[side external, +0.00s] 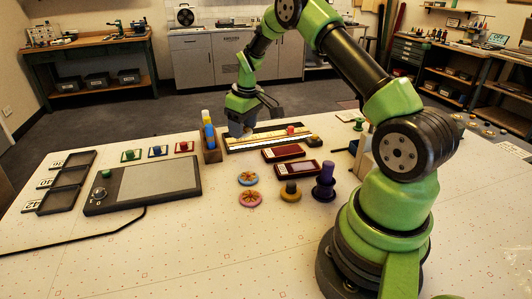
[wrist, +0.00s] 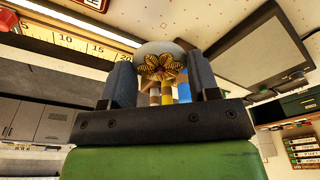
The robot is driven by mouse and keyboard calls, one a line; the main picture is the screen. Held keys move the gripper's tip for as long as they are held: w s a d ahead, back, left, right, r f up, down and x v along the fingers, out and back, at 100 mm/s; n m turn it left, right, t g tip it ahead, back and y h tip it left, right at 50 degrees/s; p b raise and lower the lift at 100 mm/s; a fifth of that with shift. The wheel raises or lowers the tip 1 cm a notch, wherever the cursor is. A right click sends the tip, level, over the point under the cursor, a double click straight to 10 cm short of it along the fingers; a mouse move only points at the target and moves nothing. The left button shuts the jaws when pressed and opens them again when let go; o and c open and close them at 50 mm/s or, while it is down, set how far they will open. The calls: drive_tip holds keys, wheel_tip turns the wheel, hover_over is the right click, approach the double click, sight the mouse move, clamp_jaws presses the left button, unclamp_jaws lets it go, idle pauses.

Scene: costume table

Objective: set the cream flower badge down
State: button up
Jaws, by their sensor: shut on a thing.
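The cream flower badge (wrist: 160,62) shows in the wrist view, a pale round badge with a yellow and dark flower, between the two fingers of my gripper (wrist: 161,80). My gripper is shut on it. In the side view my gripper (side external: 238,132) is low over the table, beside the wooden holder and at the left end of the ruler. The badge cannot be made out there. Whether it touches anything below is unclear.
The ruler (side external: 265,138) and a wooden holder with bottles (side external: 211,150) stand close to my gripper. A blue flower badge (side external: 248,178) and a pink one (side external: 249,199) lie nearer. A tablet (side external: 150,178) lies left; a purple stacked piece (side external: 324,186) stands right.

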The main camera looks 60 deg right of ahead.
drive_tip(key=s+d+r, duration=0.1)
drive_tip(key=s+d, duration=0.3)
drive_tip(key=s, duration=0.5)
hover_over(302, 166)
drive_tip(key=f, duration=0.4)
drive_tip(key=shift+s+f, duration=0.3)
drive_tip(key=shift+f, duration=2.3)
drive_tip(key=o, duration=0.9)
drive_tip(key=shift+f, duration=0.1)
